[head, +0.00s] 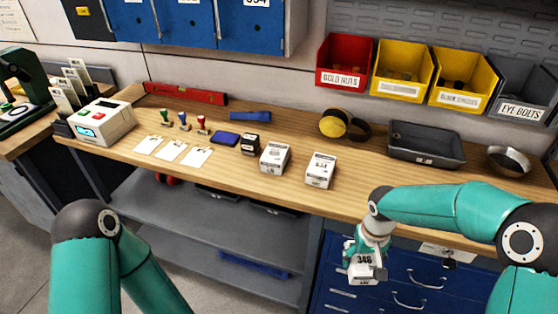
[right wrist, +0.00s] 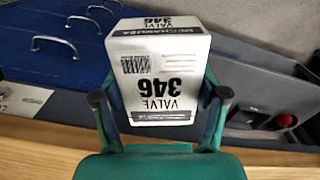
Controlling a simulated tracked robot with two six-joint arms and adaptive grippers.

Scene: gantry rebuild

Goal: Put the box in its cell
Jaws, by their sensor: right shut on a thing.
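My right gripper (head: 367,248) is shut on a white box (head: 365,271) marked 346, held in front of the bench's front edge, by the blue drawers. In the right wrist view the box (right wrist: 158,75) reads VALVE 346, upside down in the picture, with a finger on each side of it. A row of blue doors (head: 186,24) with white labels, partly cut off, hangs on the wall at the upper left; I cannot tell which place is the box's cell. My left gripper is out of view; only my left arm shows.
Two other white boxes stand on the wooden bench, one (head: 275,157) left of the other (head: 320,170). Stamps, cards and a label machine (head: 104,122) are at the left.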

